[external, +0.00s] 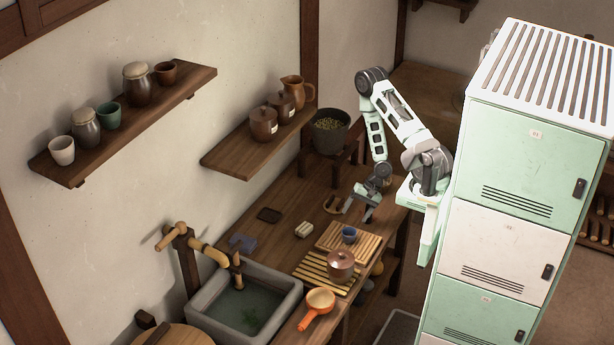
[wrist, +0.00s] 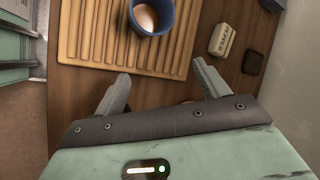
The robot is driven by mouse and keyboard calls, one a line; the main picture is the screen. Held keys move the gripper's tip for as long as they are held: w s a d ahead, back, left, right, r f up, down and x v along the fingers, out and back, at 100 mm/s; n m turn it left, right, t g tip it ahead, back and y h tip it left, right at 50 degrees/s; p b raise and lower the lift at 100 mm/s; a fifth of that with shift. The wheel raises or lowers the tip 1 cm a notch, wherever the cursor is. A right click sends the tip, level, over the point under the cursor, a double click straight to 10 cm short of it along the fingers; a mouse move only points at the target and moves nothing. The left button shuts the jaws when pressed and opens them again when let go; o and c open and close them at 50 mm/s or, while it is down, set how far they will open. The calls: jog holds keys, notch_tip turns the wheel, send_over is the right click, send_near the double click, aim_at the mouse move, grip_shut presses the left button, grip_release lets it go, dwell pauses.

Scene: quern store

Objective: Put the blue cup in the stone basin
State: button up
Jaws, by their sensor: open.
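The blue cup (external: 349,235) stands upright on a slatted wooden board (external: 329,239) on the counter. In the wrist view the cup (wrist: 152,14) is at the top edge, partly cut off, with something pale inside. The stone basin (external: 292,297) is set at the near left of the counter and holds water with a bit of green in it. My gripper (external: 358,207) is open and empty, above the counter and just beyond the cup. In the wrist view my gripper's fingers (wrist: 164,83) are spread apart, with the cup beyond their tips.
A lidded brown pot (external: 341,263) and an orange pan (external: 318,304) stand between cup and basin. A wooden tap (external: 221,257) hangs over the basin.

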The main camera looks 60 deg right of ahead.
jog(key=w+a+r+n+g+h, duration=0.1)
jog(key=w+a+r+n+h, duration=0.25)
jog(key=r+n, duration=0.4)
jog(key=s+a+r+n+g+h, duration=0.1)
jog(key=s+a+r+n, duration=0.3)
jog(key=a+r+n, duration=0.3)
jog(key=a+r, duration=0.3)
jog(key=r, duration=0.2)
jog(key=shift+r, duration=0.4)
jog(key=shift+o, duration=0.4)
jog(key=s+a+r+n+g, duration=0.1)
jog(key=s+a+r+n, duration=0.4)
jog(key=s, duration=0.4)
jog(key=shift+s+a+r, duration=0.15)
jog(key=shift+s+r, duration=0.2)
jog(key=shift+r, duration=0.55)
jog(key=shift+h, duration=0.25)
jog(key=shift+w, duration=0.1)
